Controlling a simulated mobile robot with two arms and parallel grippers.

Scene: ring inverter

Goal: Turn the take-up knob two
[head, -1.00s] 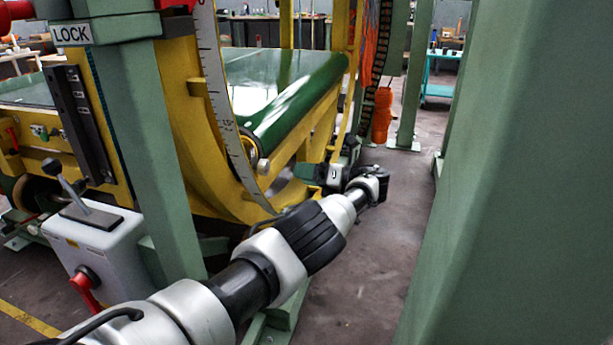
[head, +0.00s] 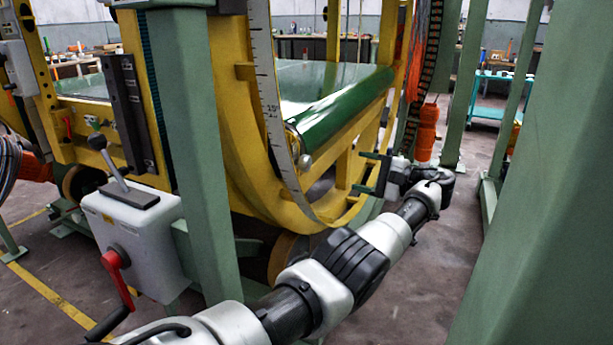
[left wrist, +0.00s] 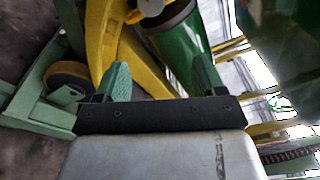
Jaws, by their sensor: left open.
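A small round grey knob (head: 305,161) sits at the near end of the green roller (head: 345,108), inside the yellow ring (head: 236,130). I see no label on it, so I cannot tell if it is take-up knob two. A round grey end also shows at the top of the left wrist view (left wrist: 150,7), partly cut off. My left gripper (head: 362,172) is open and empty, right of the knob and apart from it. Its green fingers (left wrist: 160,62) show in the left wrist view, with only background between them. My right gripper is not in view.
A green post (head: 190,150) and a grey lever box (head: 135,235) with a red crank stand at the left. A large green column (head: 540,230) fills the right side. An orange roll (head: 427,132) is behind my gripper. Bare floor lies between my arm and the column.

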